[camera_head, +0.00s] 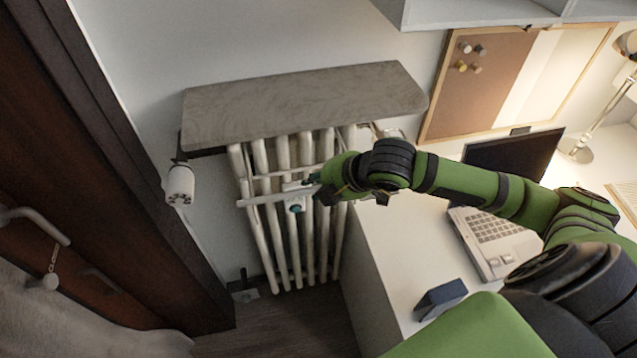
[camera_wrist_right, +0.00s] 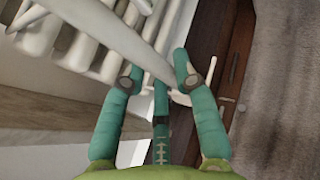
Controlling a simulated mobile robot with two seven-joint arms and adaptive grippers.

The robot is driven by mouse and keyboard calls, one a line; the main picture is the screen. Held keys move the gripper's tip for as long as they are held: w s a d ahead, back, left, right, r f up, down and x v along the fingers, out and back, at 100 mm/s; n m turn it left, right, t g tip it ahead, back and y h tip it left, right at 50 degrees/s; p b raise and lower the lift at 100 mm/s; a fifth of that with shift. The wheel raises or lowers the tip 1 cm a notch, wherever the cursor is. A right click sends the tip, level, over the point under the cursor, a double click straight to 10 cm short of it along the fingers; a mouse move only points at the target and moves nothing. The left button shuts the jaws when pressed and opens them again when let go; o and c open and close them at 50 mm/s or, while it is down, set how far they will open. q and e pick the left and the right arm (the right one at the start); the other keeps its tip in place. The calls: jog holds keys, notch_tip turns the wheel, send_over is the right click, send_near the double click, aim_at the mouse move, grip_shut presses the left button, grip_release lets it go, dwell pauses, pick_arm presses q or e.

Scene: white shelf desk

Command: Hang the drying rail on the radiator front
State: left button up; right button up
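The drying rail (camera_head: 262,198) is a thin white bar lying across the radiator front in the head view. The white ribbed radiator (camera_head: 282,255) stands against the wall under a grey-brown shelf board. My right gripper (camera_head: 301,197) is at the radiator front with its fingers around the rail. In the right wrist view, the rail (camera_wrist_right: 122,42) runs between the teal fingertips (camera_wrist_right: 158,76), with a white hooked end just past them. Whether the rail's hooks rest on the radiator is hard to tell. My left gripper is not in view.
The shelf board (camera_head: 300,100) overhangs the radiator top. A white valve head (camera_head: 180,185) is at its left, beside the dark door frame. A white desk (camera_head: 400,255) with a laptop (camera_head: 495,240) and a dark blue box (camera_head: 440,299) stands at right, under my right arm.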

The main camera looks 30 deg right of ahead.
jog(key=shift+o, duration=0.3)
jog(key=v, duration=0.7)
jog(key=shift+s+r, duration=0.15)
jog(key=shift+r, duration=0.05)
